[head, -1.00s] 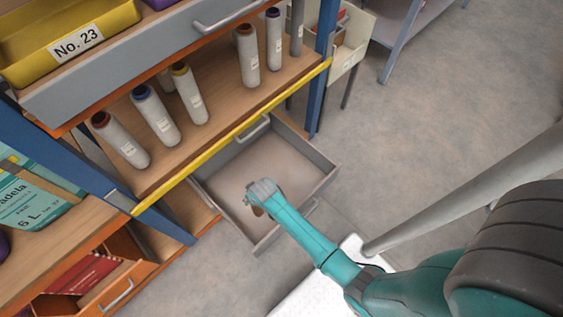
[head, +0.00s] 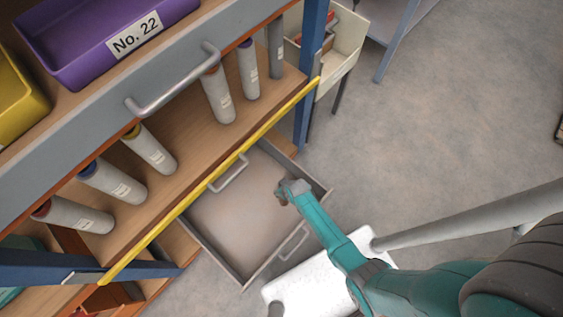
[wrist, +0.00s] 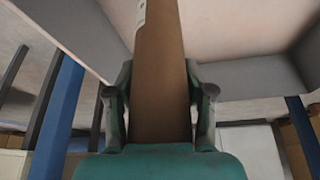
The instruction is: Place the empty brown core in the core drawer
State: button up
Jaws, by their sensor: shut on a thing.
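My gripper (head: 284,193) is shut on the brown core (wrist: 160,80), a plain brown tube that stands out between the fingers in the wrist view. In the head view my gripper hides nearly all of the core. An open grey drawer (head: 212,256) with a pale, bare floor lies low under the shelf. My gripper appears over the right part of this drawer. In the wrist view a grey wall (wrist: 250,78) and a pale surface show beyond the core. I cannot tell how high the core is above the drawer floor.
A yellow strip (head: 215,172) edges this shelf. A blue post (head: 312,75) and a cream bin (head: 340,50) stand at the right. A purple bin (head: 100,35) is above. Open floor lies right.

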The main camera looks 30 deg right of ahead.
jog(key=shift+a+f, duration=0.15)
jog(key=shift+f, duration=2.05)
jog(key=o, duration=1.3)
jog(key=shift+f, duration=0.1)
jog(key=shift+v, duration=6.1)
